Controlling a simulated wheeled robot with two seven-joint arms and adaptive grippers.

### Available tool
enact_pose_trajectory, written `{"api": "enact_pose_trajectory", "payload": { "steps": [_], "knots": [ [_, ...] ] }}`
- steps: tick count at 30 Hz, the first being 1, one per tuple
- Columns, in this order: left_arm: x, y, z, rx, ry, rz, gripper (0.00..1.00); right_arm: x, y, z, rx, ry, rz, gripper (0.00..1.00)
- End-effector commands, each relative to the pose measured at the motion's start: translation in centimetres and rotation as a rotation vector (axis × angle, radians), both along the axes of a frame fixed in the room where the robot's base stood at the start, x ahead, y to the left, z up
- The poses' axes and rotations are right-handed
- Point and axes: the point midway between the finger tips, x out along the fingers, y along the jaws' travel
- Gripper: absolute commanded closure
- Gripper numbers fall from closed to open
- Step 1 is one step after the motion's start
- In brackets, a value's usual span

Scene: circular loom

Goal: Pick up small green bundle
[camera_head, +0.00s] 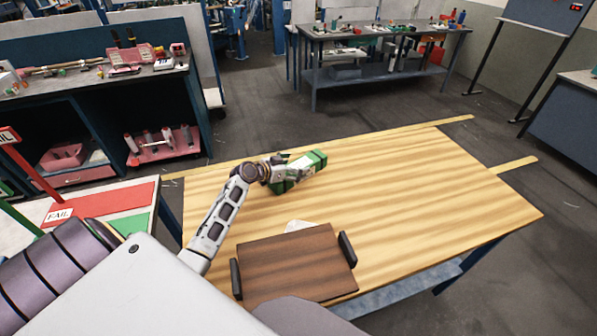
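A small green bundle (317,159) lies at the far left part of the wooden table (420,200). It is green at its ends and has a pale middle part. My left gripper (297,173) is at the bundle, over its middle and near end, and hides part of it. The fingers are too small and overlapped to tell whether they are closed on the bundle or open around it. The bundle appears at table level; I cannot tell any gap beneath it. My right gripper is not in view.
A dark brown tray (290,265) with black handles lies at the table's near left, with a small white item (298,227) behind it. The table's right half is clear. Workbenches stand behind.

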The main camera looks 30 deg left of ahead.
Motion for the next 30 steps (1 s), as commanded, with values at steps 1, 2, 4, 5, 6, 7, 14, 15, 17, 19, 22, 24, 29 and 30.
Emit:
{"api": "enact_pose_trajectory", "payload": {
  "steps": [1,2,4,5,6,7,14,15,17,19,22,24,29,30],
  "knots": [
    [0.0,0.0,0.0,0.000,0.000,0.000,0.17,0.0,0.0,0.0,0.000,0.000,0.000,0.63],
    [0.0,0.0,0.0,0.000,0.000,0.000,0.21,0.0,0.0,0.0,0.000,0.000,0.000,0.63],
    [0.0,0.0,0.0,0.000,0.000,0.000,0.30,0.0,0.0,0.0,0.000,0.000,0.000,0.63],
    [0.0,0.0,0.0,0.000,0.000,0.000,0.34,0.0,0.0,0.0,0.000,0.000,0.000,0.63],
    [0.0,0.0,0.0,0.000,0.000,0.000,0.39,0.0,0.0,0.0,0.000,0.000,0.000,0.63],
    [0.0,0.0,0.0,0.000,0.000,0.000,0.43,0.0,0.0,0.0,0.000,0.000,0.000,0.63],
    [0.0,0.0,0.0,0.000,0.001,0.000,0.72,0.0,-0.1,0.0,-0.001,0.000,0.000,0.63],
    [0.0,0.0,0.0,0.000,0.001,0.000,0.76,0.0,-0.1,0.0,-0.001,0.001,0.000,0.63],
    [0.0,0.0,0.1,0.001,-0.002,0.001,0.82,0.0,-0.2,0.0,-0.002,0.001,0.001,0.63],
    [0.0,0.0,0.1,0.001,-0.002,0.001,0.82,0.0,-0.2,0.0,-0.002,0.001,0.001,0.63],
    [0.0,0.0,0.1,0.001,-0.002,0.001,0.82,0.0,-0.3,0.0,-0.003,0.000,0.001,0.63],
    [0.0,0.0,0.2,0.001,-0.002,0.001,0.82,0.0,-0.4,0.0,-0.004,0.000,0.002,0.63],
    [0.1,0.1,1.0,0.002,-0.004,0.000,0.82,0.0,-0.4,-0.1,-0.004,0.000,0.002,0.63],
    [0.1,0.1,1.4,0.002,-0.004,0.000,0.82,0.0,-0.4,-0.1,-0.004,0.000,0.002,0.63]
  ]
}}
